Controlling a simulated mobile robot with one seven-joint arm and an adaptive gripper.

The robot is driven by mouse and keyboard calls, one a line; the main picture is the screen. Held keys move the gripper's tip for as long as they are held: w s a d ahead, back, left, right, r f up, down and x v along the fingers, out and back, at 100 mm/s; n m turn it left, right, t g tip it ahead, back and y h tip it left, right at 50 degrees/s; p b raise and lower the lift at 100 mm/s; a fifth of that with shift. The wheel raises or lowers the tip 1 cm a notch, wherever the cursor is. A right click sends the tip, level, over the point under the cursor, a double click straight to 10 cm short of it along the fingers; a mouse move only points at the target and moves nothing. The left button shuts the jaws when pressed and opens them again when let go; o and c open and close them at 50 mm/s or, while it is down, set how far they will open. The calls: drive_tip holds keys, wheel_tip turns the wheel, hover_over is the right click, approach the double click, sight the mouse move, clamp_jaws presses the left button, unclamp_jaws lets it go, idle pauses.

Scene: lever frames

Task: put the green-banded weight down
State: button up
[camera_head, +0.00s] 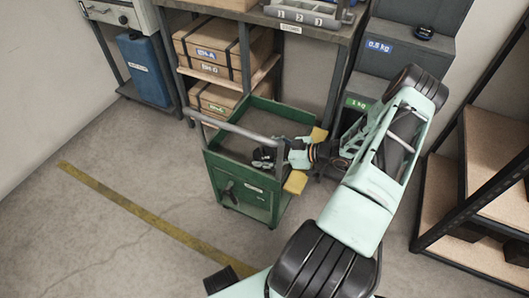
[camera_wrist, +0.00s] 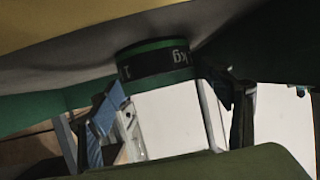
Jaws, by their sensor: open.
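The green-banded weight (camera_wrist: 155,62) shows in the wrist view at the upper middle, with a green rim and a dark band bearing upside-down "kg" lettering. My gripper (camera_wrist: 168,110) is open, with one finger to the left and one to the right of the weight's lower part in the picture. I cannot tell whether a finger touches it. In the head view my gripper (camera_head: 263,158) reaches from the right over the green cart (camera_head: 225,165), its dark fingers low in the tray. The weight cannot be made out clearly there.
A step with a green "1 kg" label (camera_head: 357,103) and one with a blue "0.5 kg" label (camera_head: 378,46) stand behind right. A small dark object (camera_head: 424,32) sits on the upper step. Shelved boxes (camera_head: 215,50) stand behind the cart; a rack (camera_head: 480,190) is at right.

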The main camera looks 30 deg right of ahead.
drive_tip(key=p+v, duration=0.1)
drive_tip(key=v, duration=0.3)
drive_tip(key=p+v, duration=0.1)
drive_tip(key=v, duration=0.3)
drive_tip(key=p+v, duration=0.1)
drive_tip(key=v, duration=0.3)
drive_tip(key=shift+r, duration=0.35)
